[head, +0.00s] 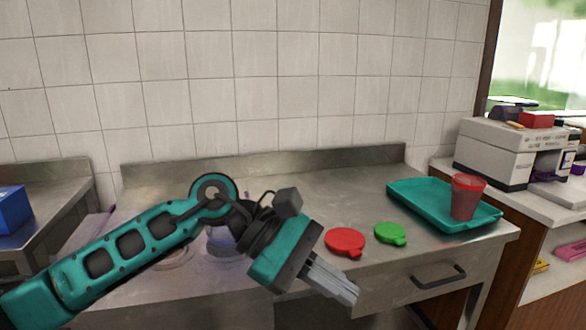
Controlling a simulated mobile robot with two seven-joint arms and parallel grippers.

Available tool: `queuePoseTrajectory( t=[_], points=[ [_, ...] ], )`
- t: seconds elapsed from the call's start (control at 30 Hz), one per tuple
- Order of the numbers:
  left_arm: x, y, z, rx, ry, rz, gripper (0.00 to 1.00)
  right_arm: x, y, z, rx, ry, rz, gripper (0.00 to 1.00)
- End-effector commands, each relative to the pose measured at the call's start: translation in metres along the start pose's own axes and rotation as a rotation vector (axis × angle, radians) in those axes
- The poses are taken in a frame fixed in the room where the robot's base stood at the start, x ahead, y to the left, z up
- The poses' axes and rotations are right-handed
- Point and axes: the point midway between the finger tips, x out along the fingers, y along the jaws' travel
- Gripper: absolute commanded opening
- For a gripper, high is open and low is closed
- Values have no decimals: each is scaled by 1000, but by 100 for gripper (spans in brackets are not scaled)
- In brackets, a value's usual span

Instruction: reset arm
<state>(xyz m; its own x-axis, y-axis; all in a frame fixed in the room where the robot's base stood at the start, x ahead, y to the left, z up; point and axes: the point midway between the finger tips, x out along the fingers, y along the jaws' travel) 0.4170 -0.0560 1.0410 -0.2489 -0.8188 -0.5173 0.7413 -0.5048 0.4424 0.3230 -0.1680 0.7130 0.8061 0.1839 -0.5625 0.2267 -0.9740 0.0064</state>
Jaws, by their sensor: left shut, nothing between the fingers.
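My left arm reaches in from the lower left across the steel counter (310,190). My left gripper (345,292) is shut and empty, and points down and to the right in front of the counter's front edge. It is apart from the red lid (345,241) and the green lid (390,233), which lie flat on the counter just beyond it. My right gripper is not in view.
A teal tray (420,205) lies on the counter's right side, with a translucent red cup (466,198) upright on it. Something round and pale on the counter is partly hidden behind my arm. A white machine (495,150) stands farther right. A blue box (10,210) sits at far left.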

Motion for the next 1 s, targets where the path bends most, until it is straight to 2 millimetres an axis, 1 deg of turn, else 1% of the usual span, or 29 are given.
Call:
queuePoseTrajectory(
  t=[0.03,0.1,0.17,0.2,0.27,0.3,0.37,0.4,0.47,0.5,0.57,0.63,0.67,0.7,0.77,0.8,0.83,0.87,0.9,0.97,1.0],
  points=[
    [10,-1,11,-113,-120,52,0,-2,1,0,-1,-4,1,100],
    [16,3,26,-281,-286,125,0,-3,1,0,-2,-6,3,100],
    [16,7,34,-435,-424,183,0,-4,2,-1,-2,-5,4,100],
    [13,10,37,-539,-517,221,0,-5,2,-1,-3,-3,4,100],
    [8,15,38,-703,-655,271,0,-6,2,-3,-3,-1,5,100],
    [3,18,35,-815,-746,304,0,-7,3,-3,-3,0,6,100],
    [-6,20,28,-985,-885,350,0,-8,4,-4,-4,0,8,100],
    [-12,21,20,-1101,-977,377,0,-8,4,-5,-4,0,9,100],
    [-22,19,4,-1275,-1116,420,0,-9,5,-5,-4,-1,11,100],
    [-29,16,-8,-1390,-1208,445,0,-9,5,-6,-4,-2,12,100],
    [-37,8,-31,-1566,-1348,484,0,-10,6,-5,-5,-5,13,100],
    [-45,-7,-60,-1767,-1515,528,0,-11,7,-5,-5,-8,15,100],
    [-48,-15,-74,-1853,-1587,546,0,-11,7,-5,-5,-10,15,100],
    [-50,-29,-93,-1967,-1686,570,0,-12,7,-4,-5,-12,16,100],
    [-52,-54,-120,-2130,-1837,609,0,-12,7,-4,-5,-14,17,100],
    [-51,-73,-138,-2235,-1940,638,0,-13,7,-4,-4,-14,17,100],
    [-50,-90,-151,-2312,-2019,659,0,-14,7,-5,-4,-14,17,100],
    [-48,-107,-163,2225,1959,-634,0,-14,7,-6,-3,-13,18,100],
    [-45,-132,-178,2104,1878,-605,0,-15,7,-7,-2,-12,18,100],
    [-39,-172,-198,1925,1762,-565,0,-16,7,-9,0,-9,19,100],
    [-34,-198,-207,1813,1692,-542,0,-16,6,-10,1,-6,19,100]
  ],
)
